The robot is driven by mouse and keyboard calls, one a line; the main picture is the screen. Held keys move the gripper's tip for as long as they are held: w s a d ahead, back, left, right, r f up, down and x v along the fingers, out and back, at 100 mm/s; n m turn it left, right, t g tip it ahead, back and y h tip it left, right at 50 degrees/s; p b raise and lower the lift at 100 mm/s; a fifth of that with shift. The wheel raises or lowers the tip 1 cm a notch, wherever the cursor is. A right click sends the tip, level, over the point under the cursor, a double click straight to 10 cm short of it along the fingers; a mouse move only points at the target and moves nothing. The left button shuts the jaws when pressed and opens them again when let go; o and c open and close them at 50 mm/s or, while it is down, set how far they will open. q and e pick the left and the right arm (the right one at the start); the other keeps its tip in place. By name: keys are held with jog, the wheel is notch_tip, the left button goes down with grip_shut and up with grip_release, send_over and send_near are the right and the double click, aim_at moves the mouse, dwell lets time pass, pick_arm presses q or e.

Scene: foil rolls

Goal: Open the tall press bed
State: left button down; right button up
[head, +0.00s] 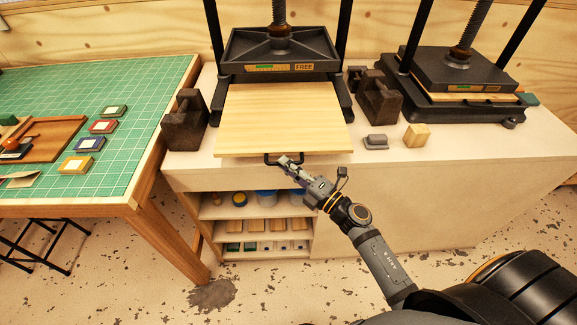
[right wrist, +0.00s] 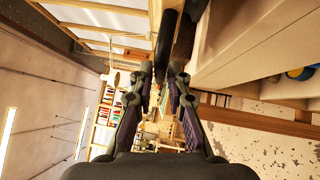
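The tall press (head: 281,50), marked FREE, stands at the back centre. Its pale wooden bed (head: 283,115) lies far forward of the dark plate, with its front edge at the counter's front edge. A dark handle (head: 268,158) sits on the middle of that edge. My right gripper (head: 284,160) is at the handle, coming from the lower right. In the right wrist view, the dark bar of the handle (right wrist: 166,45) lies between my close-set fingertips (right wrist: 162,70), which appear shut on it. My left gripper is not in view.
A second, lower press (head: 455,75) stands at the right. Dark weights (head: 184,122) (head: 377,100) flank the bed. A grey block (head: 376,142) and a wooden block (head: 416,136) lie to its right. A table with a green mat (head: 150,85) is at the left. Shelves (head: 257,210) are below.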

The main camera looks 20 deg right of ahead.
jog(key=v, duration=1.2)
dwell(0.6)
jog(key=shift+d+f, duration=0.1)
jog(key=s+d+f+m+g+h, duration=0.25)
jog(key=d+f+m, duration=0.25)
jog(key=f, duration=0.5)
jog(key=s+d+f+m+g+h, duration=0.1)
jog(key=d+f+m+h, duration=0.35)
jog(key=f, duration=0.65)
jog(key=s+d+f+m+g+h, duration=0.1)
jog(key=d+f+m+g+h, duration=0.3)
jog(key=f, duration=0.6)
jog(key=s+f+m+g, duration=0.3)
jog(key=s+f+m, duration=0.3)
jog(key=s+f, duration=0.5)
jog(key=s+a+f+m+g, duration=0.2)
jog(key=s+a+f, duration=0.1)
jog(key=s+f, duration=0.2)
jog(key=s+a+f+m+g, duration=0.3)
jog(key=s+a+f, duration=0.1)
jog(key=s, duration=0.6)
jog(key=shift+s+a+f+m+y, duration=0.2)
jog(key=shift+f+m+y, duration=0.2)
jog(key=shift+f, duration=0.45)
